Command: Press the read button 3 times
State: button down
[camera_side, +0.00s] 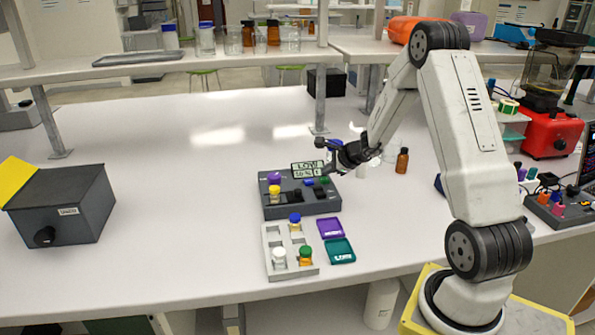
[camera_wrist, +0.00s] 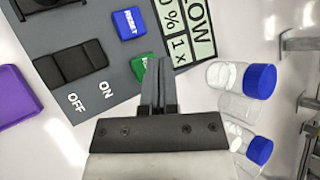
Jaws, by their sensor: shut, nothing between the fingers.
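The grey device (camera_side: 298,204) stands on the white bench in the side view, with a display (camera_side: 309,169) at its back edge. In the wrist view its display (camera_wrist: 188,30) reads "LOW" with a partly cut-off line under it. A green button (camera_wrist: 139,67) lies beside the blue reset button (camera_wrist: 129,22); its label is mostly hidden by my fingers. My gripper (camera_wrist: 158,62) is shut and empty, with its fingertips over or beside the green button. I cannot tell whether they touch it. In the side view my gripper (camera_side: 345,155) is at the device's back right.
A black on/off rocker switch (camera_wrist: 72,62) is on the device. Blue-capped vials (camera_wrist: 240,78) lie close to my gripper's right in the wrist view. A light rack (camera_side: 285,262) with capped vials and purple (camera_side: 331,228) and teal (camera_side: 340,251) pads are in front.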

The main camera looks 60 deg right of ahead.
aim_at(327, 179)
jog(key=shift+f, duration=0.75)
dwell(1.2)
jog(key=shift+r, duration=0.85)
jog(key=shift+r, duration=0.1)
jog(key=shift+r, duration=2.45)
dwell(1.2)
jog(key=shift+r, duration=1.9)
jog(key=shift+f, duration=0.1)
